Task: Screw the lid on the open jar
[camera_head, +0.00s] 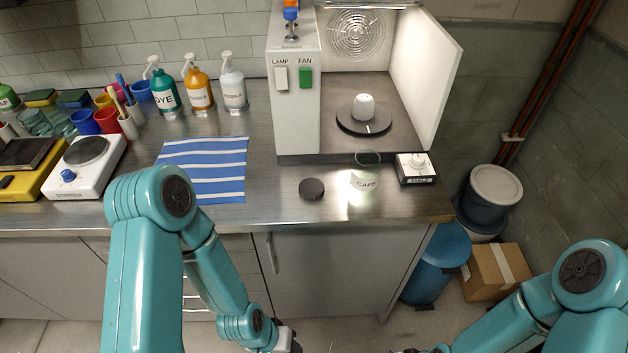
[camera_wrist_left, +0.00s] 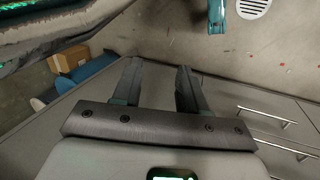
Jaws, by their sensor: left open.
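The open jar (camera_head: 365,172) is clear with a label and stands upright near the bench's front edge in the head view. A dark round lid (camera_head: 312,188) lies flat on the bench just left of the jar, apart from it. My left gripper (camera_head: 290,340) hangs low in front of the cabinets, below the bench top and away from both. In the left wrist view its two fingers (camera_wrist_left: 160,85) are apart with nothing between them. My right gripper (camera_head: 405,351) barely shows at the bottom edge, and its fingers cannot be made out.
A booth with a turntable (camera_head: 350,130) and a small white object (camera_head: 363,107) stands behind the jar. A striped cloth (camera_head: 205,170) lies to the left. Pump bottles (camera_head: 198,88) stand at the back.

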